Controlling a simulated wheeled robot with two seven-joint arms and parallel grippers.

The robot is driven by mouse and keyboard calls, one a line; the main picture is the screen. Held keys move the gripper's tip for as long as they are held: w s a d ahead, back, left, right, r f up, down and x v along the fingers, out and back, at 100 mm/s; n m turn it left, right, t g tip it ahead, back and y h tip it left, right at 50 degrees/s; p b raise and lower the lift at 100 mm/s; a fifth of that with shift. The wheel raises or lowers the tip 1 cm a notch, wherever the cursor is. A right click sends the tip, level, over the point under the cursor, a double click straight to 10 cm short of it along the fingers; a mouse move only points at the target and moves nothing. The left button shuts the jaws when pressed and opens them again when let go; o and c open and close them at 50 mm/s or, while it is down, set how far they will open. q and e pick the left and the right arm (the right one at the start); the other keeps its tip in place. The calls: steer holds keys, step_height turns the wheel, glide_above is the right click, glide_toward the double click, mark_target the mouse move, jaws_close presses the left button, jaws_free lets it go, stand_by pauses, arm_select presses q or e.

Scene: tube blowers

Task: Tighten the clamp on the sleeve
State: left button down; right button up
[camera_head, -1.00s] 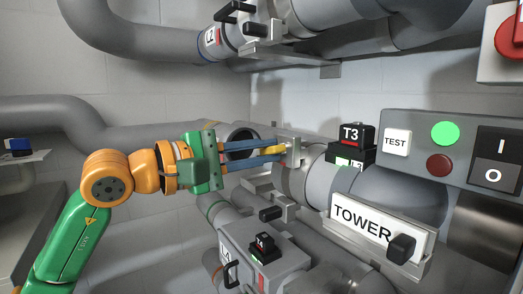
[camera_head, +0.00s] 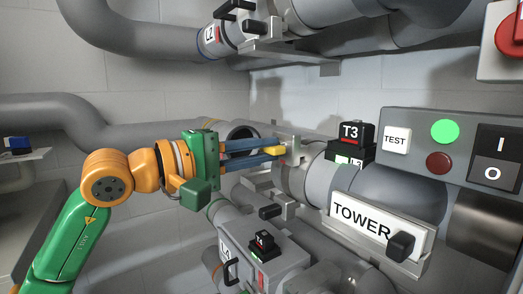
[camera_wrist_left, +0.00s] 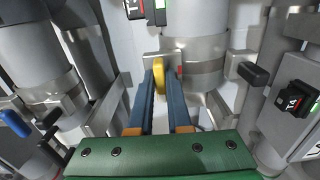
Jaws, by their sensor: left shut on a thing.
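My left gripper (camera_head: 274,152) reaches in from the left with long blue fingers. It is shut on a yellow thumb-piece (camera_head: 271,150) at the metal clamp (camera_head: 290,153), which sits around the end of the grey sleeve (camera_head: 312,178) of the TOWER blower. In the left wrist view the yellow piece (camera_wrist_left: 158,74) stands upright between the fingertips (camera_wrist_left: 160,85), in front of the clamp's metal bracket. A small red mark shows beside it. The fingers partly hide the clamp's screw. The right gripper is not in view.
A black T3 box (camera_head: 351,141) and a panel (camera_head: 461,152) with buttons are to the right. The TOWER plate (camera_head: 375,227) with a black handle is below. Another valve box (camera_head: 268,258) sits low in the middle. Pipes run close above and below the arm; the wall behind is bare.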

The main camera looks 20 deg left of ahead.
arm_select(q)
steer(key=c, duration=0.9)
jaws_free()
steer(key=shift+o, duration=0.2)
steer(key=shift+s+a+f, duration=0.1)
steer(key=shift+s+a, duration=0.05)
steer(key=b+v, duration=0.3)
steer(key=v, duration=0.3)
steer(key=shift+s+a, duration=0.15)
steer(key=shift+s, duration=0.1)
